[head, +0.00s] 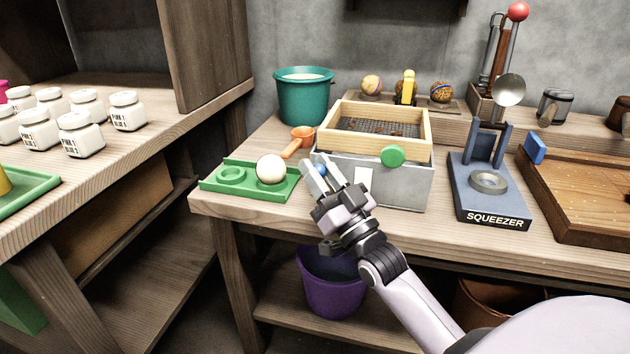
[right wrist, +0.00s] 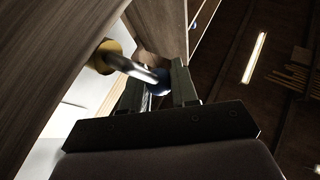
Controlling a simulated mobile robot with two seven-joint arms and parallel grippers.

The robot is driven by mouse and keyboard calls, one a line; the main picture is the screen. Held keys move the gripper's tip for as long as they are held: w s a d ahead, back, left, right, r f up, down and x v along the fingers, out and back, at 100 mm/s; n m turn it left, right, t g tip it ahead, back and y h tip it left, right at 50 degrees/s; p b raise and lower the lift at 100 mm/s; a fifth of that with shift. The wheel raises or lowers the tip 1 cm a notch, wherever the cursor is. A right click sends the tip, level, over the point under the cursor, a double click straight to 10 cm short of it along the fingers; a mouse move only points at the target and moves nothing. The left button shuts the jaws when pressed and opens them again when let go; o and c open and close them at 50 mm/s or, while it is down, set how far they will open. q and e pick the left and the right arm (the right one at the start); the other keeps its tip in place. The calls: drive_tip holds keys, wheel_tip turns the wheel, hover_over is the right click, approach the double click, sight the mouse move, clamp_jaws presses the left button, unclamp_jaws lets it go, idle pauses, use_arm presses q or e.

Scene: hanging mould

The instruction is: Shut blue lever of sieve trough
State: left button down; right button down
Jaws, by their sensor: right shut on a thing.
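The sieve trough (head: 408,188) is a grey metal box on the bench, with a wood-framed sieve (head: 345,138) on top and a green knob (head: 393,156) at its front. The blue lever knob (head: 320,170) is at the trough's left front corner, mostly covered by my right gripper (head: 323,172). In the right wrist view my right gripper (right wrist: 160,90) has its fingers around the lever's blue ball end (right wrist: 158,86). A metal rod runs from the ball to a brass-coloured collar (right wrist: 104,56). My left gripper is out of view.
A green tray (head: 222,190) with a white ball (head: 271,169) and an orange scoop (head: 300,138) are just left of the trough. A teal bucket (head: 304,100) stands behind. A blue squeezer (head: 487,205) is to the right. A purple bucket (head: 330,290) sits below.

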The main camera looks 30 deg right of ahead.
sight(323, 167)
drive_tip(key=shift+s+d+m+t, duration=0.15)
drive_tip(key=shift+m+t, duration=0.15)
drive_tip(key=shift+m, duration=0.3)
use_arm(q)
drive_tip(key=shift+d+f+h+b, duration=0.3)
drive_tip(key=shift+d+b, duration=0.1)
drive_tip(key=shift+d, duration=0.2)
use_arm(e)
drive_tip(key=shift+s+d+m+h, duration=0.1)
drive_tip(key=shift+m+h, duration=0.2)
drive_tip(key=shift+h, duration=0.3)
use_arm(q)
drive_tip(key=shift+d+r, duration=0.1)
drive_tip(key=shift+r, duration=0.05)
use_arm(e)
drive_tip(key=shift+r+t, duration=0.1)
drive_tip(key=shift+t, duration=0.2)
drive_tip(key=c, duration=0.9)
unclamp_jaws()
drive_tip(key=shift+r, duration=0.1)
